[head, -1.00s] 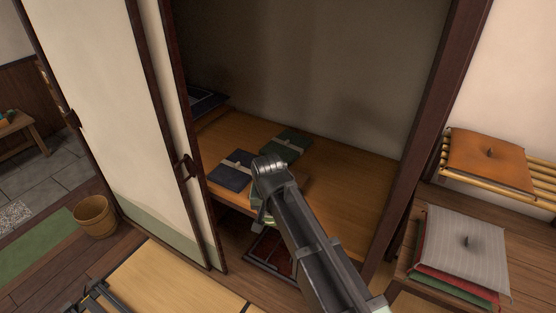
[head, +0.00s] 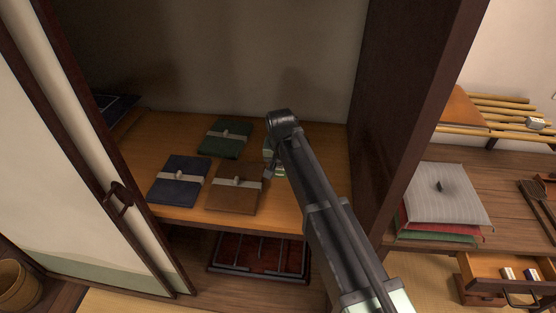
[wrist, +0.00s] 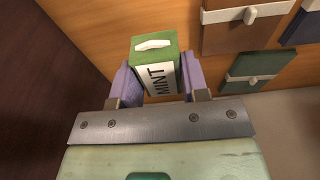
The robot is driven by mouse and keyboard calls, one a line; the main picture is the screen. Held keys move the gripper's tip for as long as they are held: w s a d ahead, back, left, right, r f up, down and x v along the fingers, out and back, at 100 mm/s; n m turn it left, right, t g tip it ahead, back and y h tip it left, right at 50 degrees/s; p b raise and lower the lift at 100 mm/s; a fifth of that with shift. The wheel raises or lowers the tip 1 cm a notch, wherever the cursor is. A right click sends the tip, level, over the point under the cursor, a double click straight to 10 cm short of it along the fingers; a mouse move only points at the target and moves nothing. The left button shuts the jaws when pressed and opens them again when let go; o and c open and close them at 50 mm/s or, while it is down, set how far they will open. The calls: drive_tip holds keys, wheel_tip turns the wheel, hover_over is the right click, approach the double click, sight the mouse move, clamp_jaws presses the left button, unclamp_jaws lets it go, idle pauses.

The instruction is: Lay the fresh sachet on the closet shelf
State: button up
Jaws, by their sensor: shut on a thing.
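A green sachet marked MINT, with a white tab on top (wrist: 158,70), is between the two purple fingers of my gripper (wrist: 155,84) in the wrist view. The gripper is shut on it. In the head view my gripper (head: 271,168) is over the right part of the wooden closet shelf (head: 322,160), largely behind my arm. The shelf also shows beneath the sachet in the wrist view (wrist: 100,28). I cannot tell whether the sachet touches the shelf.
Blue (head: 178,181), brown (head: 234,187) and green (head: 225,139) folded bundles lie left of my gripper. A dark closet post (head: 405,120) stands to the right. A compartmented tray (head: 225,268) sits below the shelf. The sliding door (head: 80,190) is at left. The shelf's right end looks clear.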

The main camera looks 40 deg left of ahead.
sight(279, 209)
drive_tip(key=shift+s+f, duration=0.1)
drive_tip(key=shift+f, duration=0.05)
drive_tip(key=f+b, duration=2)
drive_tip(key=shift+s+a+f+b, duration=0.15)
drive_tip(key=shift+a+b, duration=0.05)
drive_tip(key=shift+b, duration=0.1)
drive_tip(key=shift+r+p, duration=0.35)
drive_tip(key=shift+f, duration=0.25)
drive_tip(key=o, duration=0.9)
drive_tip(key=shift+r, duration=0.1)
wheel_tip(279, 209, up, 12)
drive_tip(key=s+p, duration=0.1)
drive_tip(key=p, duration=1.1)
drive_tip(key=shift+d, duration=0.35)
drive_tip(key=shift+s+r, duration=0.1)
